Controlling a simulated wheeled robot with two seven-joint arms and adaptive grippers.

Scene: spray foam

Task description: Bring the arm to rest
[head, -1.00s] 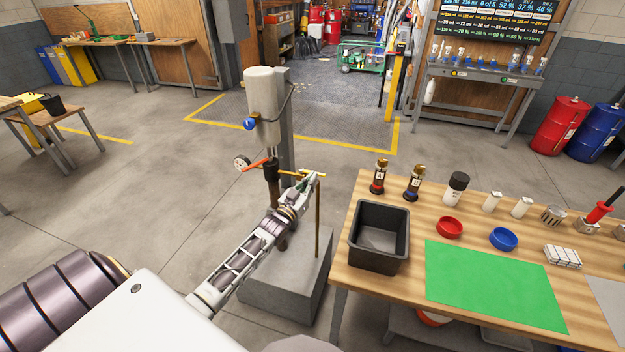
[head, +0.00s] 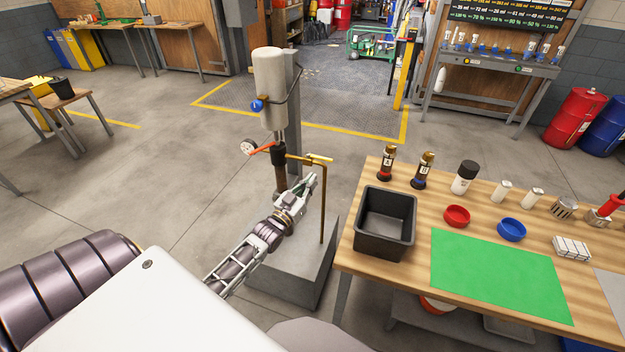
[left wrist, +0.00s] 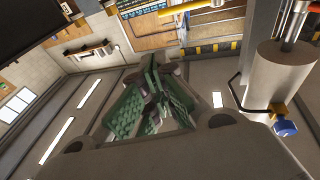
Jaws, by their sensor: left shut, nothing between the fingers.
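My left gripper (head: 308,185) is shut and empty, in front of the dispensing stand near the middle of the head view. In the left wrist view its green-padded fingers (left wrist: 152,95) come together with nothing between them. The stand has a grey-white cylinder (head: 270,88) with a blue knob (head: 257,105), an orange-red lever (head: 263,148) and a brass pipe (head: 323,200) bending down to the grey base block (head: 310,275). The gripper looks below the brass handle (head: 320,158); whether they touch cannot be told. The cylinder also shows at the right of the left wrist view (left wrist: 275,80). My right gripper is not in view.
A wooden table (head: 400,272) stands to the right with a black bin (head: 385,222), a green mat (head: 495,275), red (head: 457,215) and blue (head: 511,230) dishes, and several bottles. Open floor (head: 150,200) lies left of the stand.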

